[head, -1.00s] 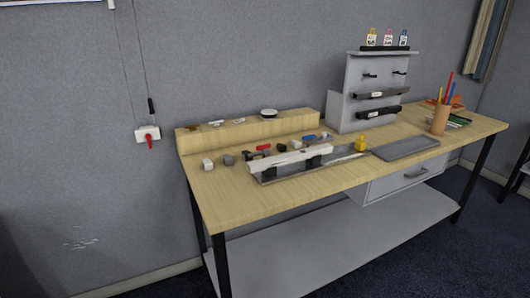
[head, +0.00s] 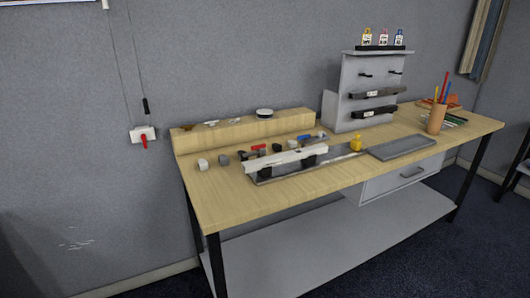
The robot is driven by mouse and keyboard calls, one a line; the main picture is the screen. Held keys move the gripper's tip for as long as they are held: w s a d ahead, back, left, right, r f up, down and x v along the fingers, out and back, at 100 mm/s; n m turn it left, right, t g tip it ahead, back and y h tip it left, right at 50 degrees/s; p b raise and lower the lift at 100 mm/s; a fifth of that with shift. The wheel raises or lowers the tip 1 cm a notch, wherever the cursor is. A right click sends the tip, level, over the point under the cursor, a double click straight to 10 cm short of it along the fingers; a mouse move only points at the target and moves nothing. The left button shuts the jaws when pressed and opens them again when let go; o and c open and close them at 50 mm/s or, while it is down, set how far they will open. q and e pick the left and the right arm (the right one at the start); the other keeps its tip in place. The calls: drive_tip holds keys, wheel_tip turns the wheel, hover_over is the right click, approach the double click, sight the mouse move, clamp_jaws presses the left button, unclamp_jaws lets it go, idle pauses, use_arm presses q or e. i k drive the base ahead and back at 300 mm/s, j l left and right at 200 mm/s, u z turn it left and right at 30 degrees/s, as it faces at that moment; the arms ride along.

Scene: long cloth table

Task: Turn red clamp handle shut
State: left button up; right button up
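A small red clamp handle (head: 258,147) shows on the table among dark and grey small parts, behind a long white bar (head: 288,159). The bar rests on dark supports over a grey base plate (head: 262,181). A blue handle (head: 304,138) sits to the right of the red one. The red handle is too small for me to tell whether it is open or shut. Another red lever hangs from a white wall box (head: 143,136) to the left of the table. Neither of my grippers is in view.
The wooden table (head: 228,207) has bare room at its front left. A wooden riser (head: 240,133) runs along its back. A grey rack (head: 365,90), a yellow item (head: 356,143), a grey mat (head: 402,147) and a pencil cup (head: 437,119) stand to the right.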

sight(257, 147)
drive_tip(key=u, duration=0.45)
drive_tip(key=i+l+u, duration=0.1)
drive_tip(key=l+u, duration=0.2)
drive_tip(key=u, duration=0.2)
drive_tip(key=l+u, duration=0.3)
drive_tip(key=u, duration=0.15)
drive_tip(key=l+u, duration=0.4)
drive_tip(key=l, duration=0.45)
